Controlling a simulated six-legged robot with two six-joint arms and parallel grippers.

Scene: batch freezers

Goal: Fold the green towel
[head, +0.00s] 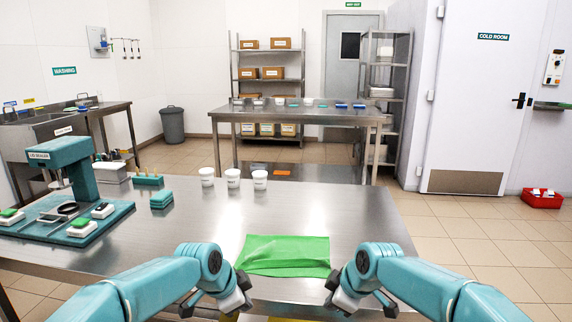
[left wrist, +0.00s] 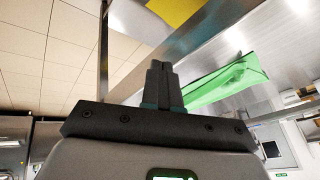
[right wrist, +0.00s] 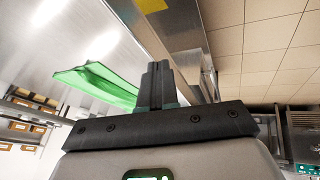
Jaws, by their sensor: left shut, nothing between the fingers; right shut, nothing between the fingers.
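The green towel (head: 288,255) lies on the steel table near its front edge, between my two grippers. Its front part shows a raised crease and a doubled strip, and its back part looks flat. The towel also shows in the left wrist view (left wrist: 228,82) and in the right wrist view (right wrist: 98,82). My left gripper (head: 240,303) is shut and empty, at the table's front edge by the towel's front left corner. My right gripper (head: 333,303) is shut and empty, by the front right corner. Both look apart from the towel.
The steel table (head: 345,215) is bare around the towel. Three white tubs (head: 232,178) stand behind it. A teal lid sealer (head: 70,165) and a teal board with small items are at the left. A yellow patch (left wrist: 172,10) shows by the table edge.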

